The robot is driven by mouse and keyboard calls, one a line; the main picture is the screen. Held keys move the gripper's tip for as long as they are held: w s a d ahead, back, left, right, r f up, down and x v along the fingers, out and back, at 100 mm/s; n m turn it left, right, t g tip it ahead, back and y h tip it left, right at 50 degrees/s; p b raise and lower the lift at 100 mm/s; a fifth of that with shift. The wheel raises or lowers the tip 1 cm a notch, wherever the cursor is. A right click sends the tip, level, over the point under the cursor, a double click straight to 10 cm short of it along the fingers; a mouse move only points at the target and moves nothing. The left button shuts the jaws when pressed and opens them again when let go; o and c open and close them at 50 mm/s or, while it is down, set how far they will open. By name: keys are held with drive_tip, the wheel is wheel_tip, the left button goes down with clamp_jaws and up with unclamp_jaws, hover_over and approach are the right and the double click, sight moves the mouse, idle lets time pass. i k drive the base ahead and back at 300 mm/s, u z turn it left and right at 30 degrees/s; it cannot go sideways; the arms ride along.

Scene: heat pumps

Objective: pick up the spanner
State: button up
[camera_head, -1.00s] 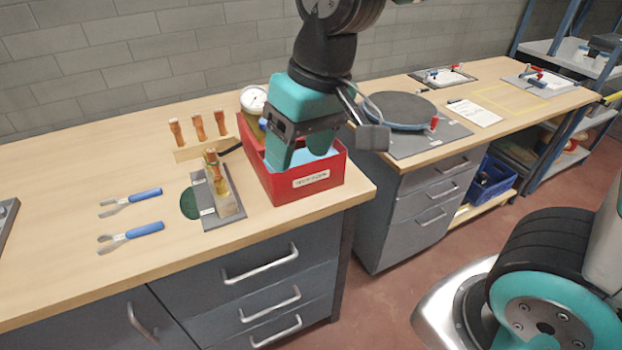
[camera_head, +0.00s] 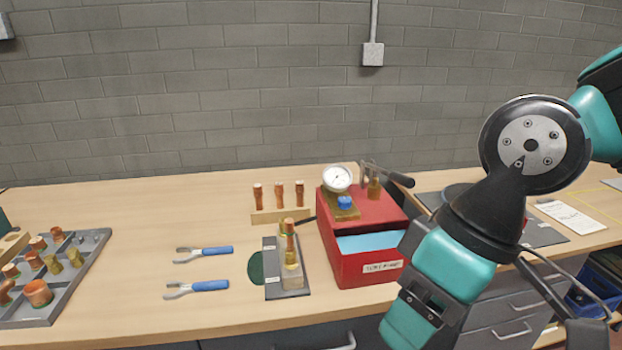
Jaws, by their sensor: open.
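Two blue-handled tools with open metal jaws, spanner-like, lie on the wooden bench left of centre. The farther spanner (camera_head: 205,253) and the nearer spanner (camera_head: 197,288) lie roughly parallel, handles to the right and jaws to the left. I cannot tell which one the task means. My gripper (camera_head: 408,328) is at the lower right, in front of and to the right of the red box. It points down, is open, and is well apart from both spanners. Its fingertips are partly cut off or hidden, and nothing shows between them.
A red box (camera_head: 352,270) with a gauge (camera_head: 337,179) stands right of the spanners. A dark plate (camera_head: 287,290) with a copper fitting lies between. A wooden rack (camera_head: 283,216) stands behind, and a grey fittings tray (camera_head: 93,247) at far left. Bench around the spanners is clear.

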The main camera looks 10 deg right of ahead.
sight(185, 289)
drive_tip(key=z, duration=0.1)
drive_tip(key=k, duration=0.35)
drive_tip(key=u, duration=1.3)
drive_tip(key=i, duration=1.15)
drive_tip(key=z, duration=0.7)
